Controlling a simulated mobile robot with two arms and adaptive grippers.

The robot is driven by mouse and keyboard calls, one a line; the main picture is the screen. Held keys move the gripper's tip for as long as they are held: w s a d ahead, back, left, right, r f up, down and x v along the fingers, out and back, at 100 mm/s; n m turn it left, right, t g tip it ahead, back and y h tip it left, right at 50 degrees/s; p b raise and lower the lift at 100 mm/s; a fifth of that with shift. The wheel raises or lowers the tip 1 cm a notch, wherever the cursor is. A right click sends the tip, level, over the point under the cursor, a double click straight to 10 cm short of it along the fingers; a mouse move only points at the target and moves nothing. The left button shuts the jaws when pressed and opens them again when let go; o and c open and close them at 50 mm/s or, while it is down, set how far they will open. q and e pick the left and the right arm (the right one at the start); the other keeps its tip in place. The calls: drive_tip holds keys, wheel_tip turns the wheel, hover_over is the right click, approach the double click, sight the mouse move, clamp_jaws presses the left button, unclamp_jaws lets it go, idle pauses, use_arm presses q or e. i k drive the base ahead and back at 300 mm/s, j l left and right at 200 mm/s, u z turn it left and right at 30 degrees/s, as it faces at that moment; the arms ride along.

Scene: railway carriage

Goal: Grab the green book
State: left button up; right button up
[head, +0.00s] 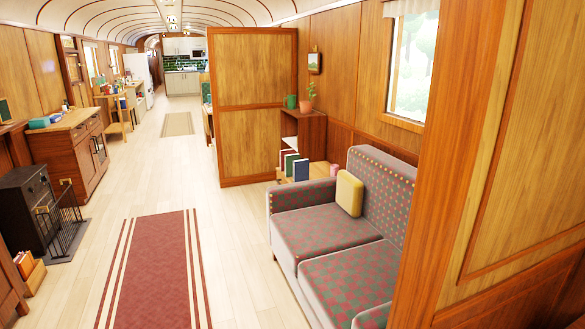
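Neither of my grippers is in view. A short row of upright books stands on a low wooden shelf (318,176) behind the far arm of the sofa. A green book (291,164) stands in that row, close against a dark red book (284,163) and a dark blue book (301,170). The lower parts of the books are partly hidden by the sofa arm. The row is some distance ahead of me, small in the picture.
A patterned sofa (325,240) with a yellow cushion (349,193) fills the right. A wooden partition (255,105) stands behind the shelf. A black stove (30,208) and a wooden cabinet (75,150) line the left. The floor along the red rug (155,270) is clear.

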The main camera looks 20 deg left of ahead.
sight(289, 158)
drive_tip(key=i+j+u, duration=0.5)
drive_tip(key=i, duration=0.25)
drive_tip(key=i+j+u, duration=0.25)
drive_tip(key=i, duration=0.35)
drive_tip(key=i+j+u, duration=0.25)
drive_tip(key=i, duration=0.4)
drive_tip(key=i+j+u, duration=0.1)
drive_tip(key=i+u, duration=0.15)
drive_tip(key=i, duration=0.4)
drive_tip(key=i+j+z, duration=0.15)
drive_tip(key=i+z, duration=0.35)
drive_tip(key=i+j+z, duration=1)
drive_tip(key=i, duration=0.1)
